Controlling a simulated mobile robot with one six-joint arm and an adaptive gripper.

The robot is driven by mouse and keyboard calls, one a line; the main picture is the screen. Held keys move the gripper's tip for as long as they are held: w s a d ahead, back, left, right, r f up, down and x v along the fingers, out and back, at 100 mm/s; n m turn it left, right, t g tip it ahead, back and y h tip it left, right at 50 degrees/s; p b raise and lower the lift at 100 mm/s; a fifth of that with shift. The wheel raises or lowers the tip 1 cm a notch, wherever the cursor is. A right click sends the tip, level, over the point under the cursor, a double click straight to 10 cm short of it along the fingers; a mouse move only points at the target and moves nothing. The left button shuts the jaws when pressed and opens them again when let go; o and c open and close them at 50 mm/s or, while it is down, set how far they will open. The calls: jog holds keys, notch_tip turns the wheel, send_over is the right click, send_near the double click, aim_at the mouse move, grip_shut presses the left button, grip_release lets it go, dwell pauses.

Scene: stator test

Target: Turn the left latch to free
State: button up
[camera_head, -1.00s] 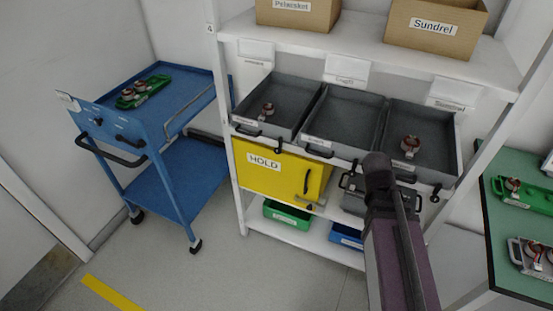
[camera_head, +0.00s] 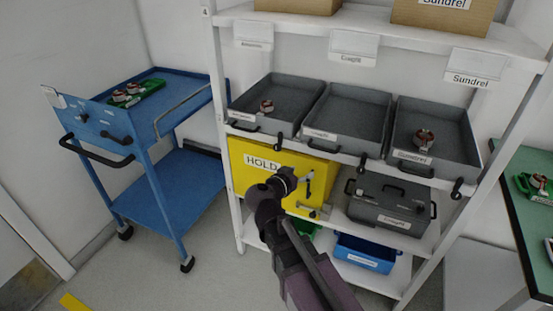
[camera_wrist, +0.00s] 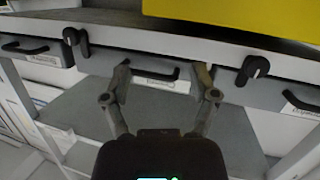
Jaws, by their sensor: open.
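The left latch (camera_head: 279,140) is a small black lever on the white shelf edge, at the right front corner of the left grey tray. In the wrist view, which looks upside down, the left latch (camera_wrist: 251,69) is at the right, just beyond one fingertip. The middle latch (camera_head: 362,161) also shows in the wrist view (camera_wrist: 76,41); the right latch (camera_head: 457,188) is by the right tray. My gripper (camera_head: 305,180) is in front of the yellow cabinet, below the left latch. In the wrist view its fingers (camera_wrist: 162,76) are apart with nothing between them.
The yellow HOLD cabinet (camera_head: 250,185) with a black handle is under the shelf edge. A grey lidded case (camera_head: 390,205) stands to its right, above a blue bin (camera_head: 365,254). A blue cart (camera_head: 165,190) stands left, a green-topped table (camera_head: 520,235) right.

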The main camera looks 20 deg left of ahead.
aim_at(276, 149)
jog(key=s+a+n+t+y+b, duration=0.1)
jog(key=s+a+t+y+b, duration=0.2)
jog(key=a, duration=0.8)
jog(key=shift+s+a+t+y, duration=0.3)
jog(key=shift+s+y, duration=0.1)
jog(key=shift+s, duration=0.4)
jog(key=shift+w+d, duration=0.1)
jog(key=shift+w, duration=0.05)
jog(key=w, duration=0.9)
jog(key=w+d, duration=0.1)
jog(key=w, duration=0.3)
jog(key=shift+w, duration=0.3)
jog(key=shift+c, duration=0.2)
grip_shut()
